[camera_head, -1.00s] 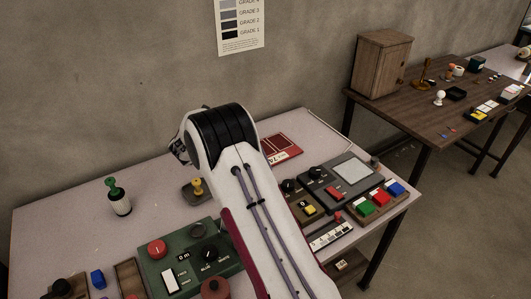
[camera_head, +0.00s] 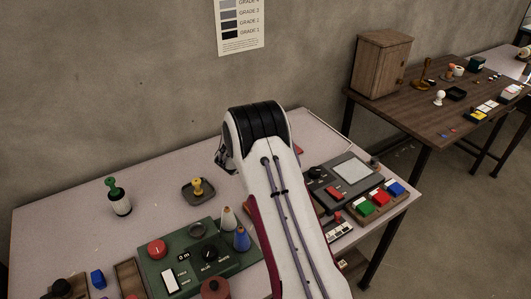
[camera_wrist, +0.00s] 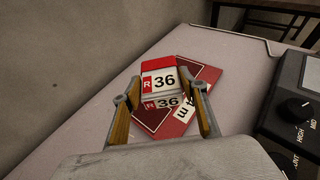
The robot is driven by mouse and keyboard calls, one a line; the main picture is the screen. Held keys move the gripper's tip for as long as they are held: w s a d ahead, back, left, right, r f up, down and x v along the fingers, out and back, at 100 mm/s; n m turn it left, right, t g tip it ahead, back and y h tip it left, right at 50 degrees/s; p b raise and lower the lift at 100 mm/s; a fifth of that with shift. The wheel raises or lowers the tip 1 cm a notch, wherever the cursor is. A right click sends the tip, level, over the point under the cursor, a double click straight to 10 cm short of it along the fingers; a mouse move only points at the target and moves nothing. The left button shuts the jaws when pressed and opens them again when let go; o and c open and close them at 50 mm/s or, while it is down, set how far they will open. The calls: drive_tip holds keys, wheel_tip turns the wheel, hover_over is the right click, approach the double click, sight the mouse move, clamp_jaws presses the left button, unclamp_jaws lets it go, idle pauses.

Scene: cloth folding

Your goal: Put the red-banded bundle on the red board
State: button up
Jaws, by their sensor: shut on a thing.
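The red-banded bundle (camera_wrist: 158,66) is in the wrist view, with a red strip and a white label reading R 36. My gripper (camera_wrist: 161,98) is shut on it, one finger at each side. The red board (camera_wrist: 190,125) lies on the table below and around the bundle, turned at an angle, with a white tag at its lower right. The bundle overlaps the board; I cannot tell whether they touch. In the head view my arm hides the bundle, the gripper's fingers and nearly all of the board, leaving a red sliver (camera_head: 299,150).
A grey console with knobs (camera_wrist: 295,115) stands right of the board. The table's far edge and wall are behind.

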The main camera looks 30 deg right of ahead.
drive_tip(key=shift+f, duration=0.15)
drive_tip(key=shift+f, duration=3.1)
drive_tip(key=shift+f, duration=1.85)
drive_tip(key=shift+f, duration=0.1)
drive_tip(key=o, duration=1.1)
drive_tip(key=shift+f, duration=0.1)
drive_tip(key=shift+r, duration=0.2)
drive_tip(key=shift+v, duration=6)
